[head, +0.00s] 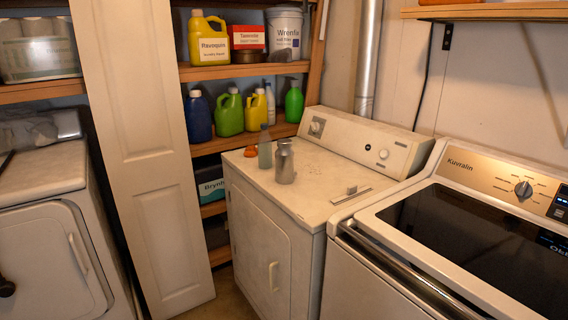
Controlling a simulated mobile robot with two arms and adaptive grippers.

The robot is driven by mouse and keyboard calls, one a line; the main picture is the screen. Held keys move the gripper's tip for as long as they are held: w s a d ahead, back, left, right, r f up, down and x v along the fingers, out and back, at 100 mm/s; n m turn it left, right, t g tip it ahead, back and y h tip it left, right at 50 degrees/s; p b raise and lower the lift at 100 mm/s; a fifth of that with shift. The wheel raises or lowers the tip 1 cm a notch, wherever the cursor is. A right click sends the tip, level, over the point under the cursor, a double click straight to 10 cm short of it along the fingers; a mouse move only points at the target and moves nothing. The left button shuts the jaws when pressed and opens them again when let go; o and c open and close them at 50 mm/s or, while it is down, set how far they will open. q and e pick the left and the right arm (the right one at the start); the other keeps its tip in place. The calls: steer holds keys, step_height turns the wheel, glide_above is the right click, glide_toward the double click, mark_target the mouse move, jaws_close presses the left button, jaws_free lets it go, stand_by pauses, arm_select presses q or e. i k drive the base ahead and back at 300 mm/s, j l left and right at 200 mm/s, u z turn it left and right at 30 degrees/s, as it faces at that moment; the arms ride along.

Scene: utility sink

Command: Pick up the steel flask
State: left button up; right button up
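The steel flask (285,163) stands upright on top of the white dryer-like machine (325,200), near its left front edge. It is grey with a narrower neck. A translucent grey-green bottle (265,149) stands just left of it and a little behind. A small orange object (250,151) lies further left, near the machine's back left corner. Neither of my grippers can be made out in the head view, and nothing is holding the flask.
A small light object (352,189) lies right of the flask on the same top. A control panel (365,141) rises behind. A darker-topped washer (480,235) stands at right. A white folding door (145,150) and shelves with several jugs stand at left.

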mark_target(285, 155)
steer(key=z, duration=0.5)
steer(key=i+j+z, duration=0.2)
steer(key=j, duration=0.15)
steer(key=i+j+z, duration=0.2)
steer(key=j, duration=0.15)
steer(key=j+z, duration=0.2)
steer(key=j, duration=0.15)
steer(key=j+z, duration=0.2)
steer(key=j, duration=0.2)
steer(key=i, duration=0.05)
